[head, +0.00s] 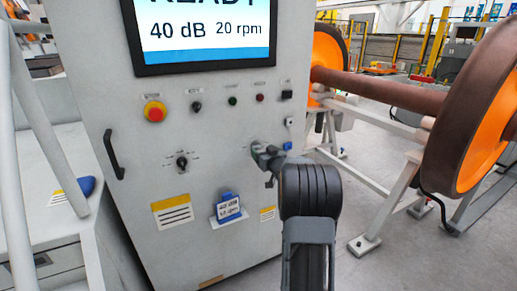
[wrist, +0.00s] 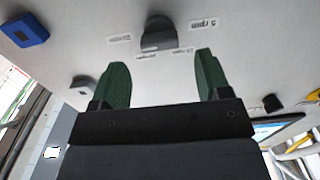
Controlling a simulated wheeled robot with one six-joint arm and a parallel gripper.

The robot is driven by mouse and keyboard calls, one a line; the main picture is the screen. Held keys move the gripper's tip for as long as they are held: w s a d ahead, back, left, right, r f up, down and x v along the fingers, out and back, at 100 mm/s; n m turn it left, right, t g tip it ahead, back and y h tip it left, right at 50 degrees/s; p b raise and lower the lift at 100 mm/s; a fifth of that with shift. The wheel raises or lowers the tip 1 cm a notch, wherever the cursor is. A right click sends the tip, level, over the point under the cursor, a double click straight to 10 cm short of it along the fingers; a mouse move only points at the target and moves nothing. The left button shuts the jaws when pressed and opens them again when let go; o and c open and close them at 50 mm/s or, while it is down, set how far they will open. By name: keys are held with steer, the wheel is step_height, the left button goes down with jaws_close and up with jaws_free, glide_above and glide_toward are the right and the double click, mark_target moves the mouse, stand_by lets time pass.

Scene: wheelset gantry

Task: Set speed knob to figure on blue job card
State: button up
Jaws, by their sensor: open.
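The speed knob (wrist: 159,34) is a dark knob on the light grey panel, ringed by small labels. One label reads 5 rpm; the others are too blurred to read surely. My gripper (wrist: 160,62) is open, its two green fingers apart on either side of the knob's line, with the knob just beyond the tips. I see no contact. In the head view my gripper (head: 264,153) is close to the cabinet front and hides the knob.
The screen (head: 203,30) shows READY, 40 dB and 20 rpm. A second knob (head: 182,162), a red emergency button (head: 155,111) and a black handle (head: 114,154) are on the panel. A blue fitting (wrist: 25,30) is beside my gripper. An orange wheelset (head: 470,110) stands right.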

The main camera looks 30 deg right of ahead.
mark_target(259, 147)
steer(key=shift+w+d, duration=0.15)
steer(key=shift+w, duration=0.95)
steer(key=shift+w+d, duration=0.15)
steer(key=shift+w, duration=0.95)
steer(key=c, duration=0.9)
